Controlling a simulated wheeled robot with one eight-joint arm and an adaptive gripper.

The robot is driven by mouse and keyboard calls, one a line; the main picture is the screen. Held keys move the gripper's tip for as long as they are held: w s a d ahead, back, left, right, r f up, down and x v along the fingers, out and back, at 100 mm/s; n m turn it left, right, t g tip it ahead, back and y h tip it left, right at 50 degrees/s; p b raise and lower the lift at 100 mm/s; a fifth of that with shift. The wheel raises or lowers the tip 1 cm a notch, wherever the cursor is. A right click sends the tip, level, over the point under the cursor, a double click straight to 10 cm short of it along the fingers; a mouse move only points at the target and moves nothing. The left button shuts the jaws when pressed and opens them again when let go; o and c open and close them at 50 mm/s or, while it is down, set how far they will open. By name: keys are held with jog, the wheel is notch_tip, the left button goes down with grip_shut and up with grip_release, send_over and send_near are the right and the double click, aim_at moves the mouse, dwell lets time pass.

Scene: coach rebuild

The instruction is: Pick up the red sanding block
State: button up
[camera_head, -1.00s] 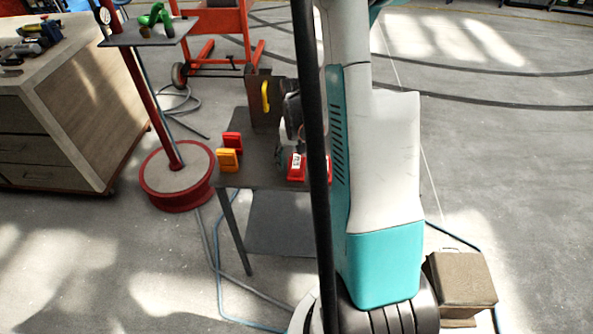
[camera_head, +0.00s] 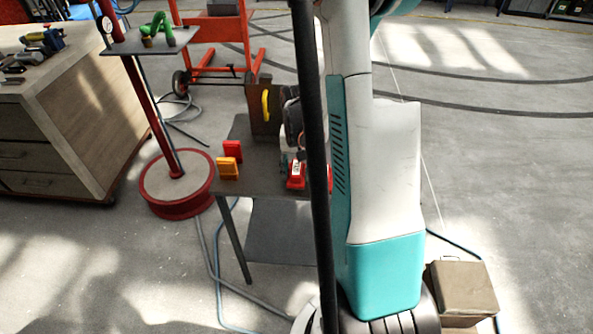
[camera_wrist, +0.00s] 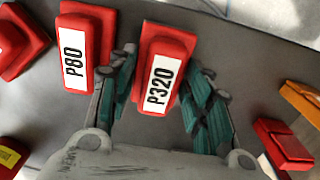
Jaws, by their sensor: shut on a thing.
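A red sanding block with a white P320 label (camera_wrist: 160,78) is between the teal-padded fingers of my gripper (camera_wrist: 166,66) in the wrist view. The fingers are shut on its two sides. A similar red block marked P80 (camera_wrist: 86,45) lies just left of the left finger, close to it. In the head view a red block with a white label (camera_head: 296,178) shows near the front edge of the table; my arm and a dark post hide much of my gripper there. Whether the held block touches the tabletop is unclear.
On the grey table (camera_head: 262,182) stand a red block (camera_head: 232,150), an orange block (camera_head: 228,168) and an upright brown panel with a yellow handle (camera_head: 265,103). A red-based stand (camera_head: 176,186) is to the left. A brown box (camera_head: 463,288) sits on the floor at right.

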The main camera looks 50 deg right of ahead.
aim_at(297, 167)
notch_tip(297, 167, up, 19)
jog(key=p, duration=0.6)
